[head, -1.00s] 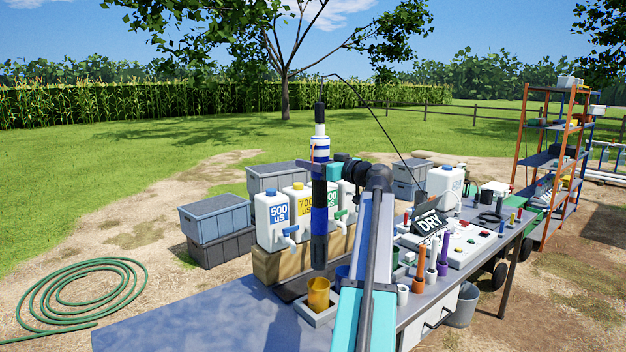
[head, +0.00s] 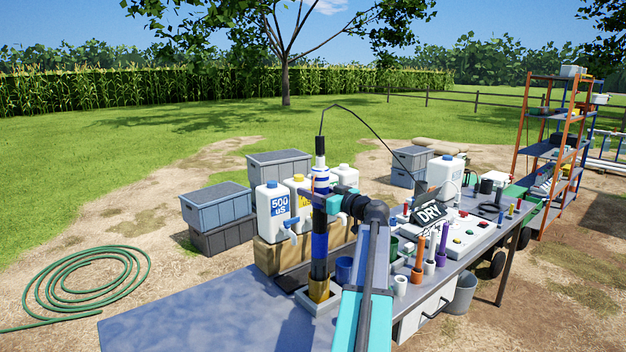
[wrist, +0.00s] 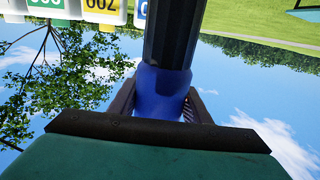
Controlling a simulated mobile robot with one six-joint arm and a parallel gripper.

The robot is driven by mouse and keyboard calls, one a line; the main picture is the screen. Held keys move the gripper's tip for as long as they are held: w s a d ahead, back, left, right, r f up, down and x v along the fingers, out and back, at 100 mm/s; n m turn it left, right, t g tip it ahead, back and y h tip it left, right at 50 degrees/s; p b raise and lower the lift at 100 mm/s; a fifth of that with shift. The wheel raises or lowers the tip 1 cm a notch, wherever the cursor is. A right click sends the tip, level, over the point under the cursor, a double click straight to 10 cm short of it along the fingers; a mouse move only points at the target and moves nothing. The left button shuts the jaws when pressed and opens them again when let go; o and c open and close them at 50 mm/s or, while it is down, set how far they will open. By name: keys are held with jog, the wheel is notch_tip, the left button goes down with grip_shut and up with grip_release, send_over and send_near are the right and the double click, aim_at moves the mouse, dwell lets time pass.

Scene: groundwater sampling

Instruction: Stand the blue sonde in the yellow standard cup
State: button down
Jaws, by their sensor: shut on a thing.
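The blue sonde (head: 319,246) stands upright in the head view, with a blue band, dark sections and a white-and-blue top from which a black cable rises. My gripper (head: 328,203) is shut on the sonde's upper part. In the wrist view its jaws (wrist: 162,103) lie on either side of a blue section of the sonde (wrist: 165,82). The yellow standard cup (head: 318,292) sits in a pale square holder on the bench. The sonde's dark lower end meets the cup's mouth and appears to be inside it; how deep, I cannot tell.
A blue cup (head: 344,268) stands just behind and right of the yellow cup. White jugs (head: 273,208) with taps stand on a wooden block at the left. A DRY sign (head: 429,214) and coloured tubes stand at the right. The bench's near left (head: 190,312) is clear.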

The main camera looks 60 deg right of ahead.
aim_at(312, 206)
jog(key=shift+f, duration=0.9)
jog(key=shift+f+p, duration=0.8)
jog(key=shift+f, duration=1.15)
jog(key=c, duration=1)
grip_release()
jog(key=shift+f, duration=0.1)
